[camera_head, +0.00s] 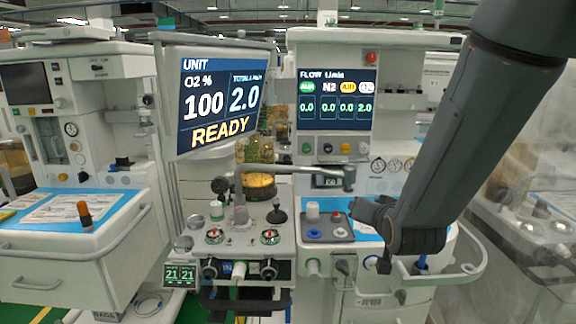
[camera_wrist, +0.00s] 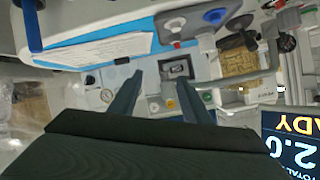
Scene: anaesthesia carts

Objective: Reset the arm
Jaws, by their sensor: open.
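My arm reaches down from the upper right in the head view and bends at a dark wrist joint. My gripper (camera_wrist: 160,79) shows in the wrist view with its two dark fingers apart and nothing between them. In the head view the gripper end is small and dark, beside the wrist joint and in front of the middle cart's work surface. I cannot make out its fingers clearly there. The wrist view shows the cart upside down beyond the fingers, with a white paper sheet (camera_wrist: 95,50) on a blue mat.
The middle cart has a READY screen (camera_head: 217,103), a flow screen (camera_head: 336,100) and a grey tray (camera_head: 340,233) with knobs near my gripper. A jointed metal tube (camera_head: 295,170) crosses ahead. A left cart (camera_head: 75,235) stands apart. A clear-covered unit (camera_head: 530,215) is at right.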

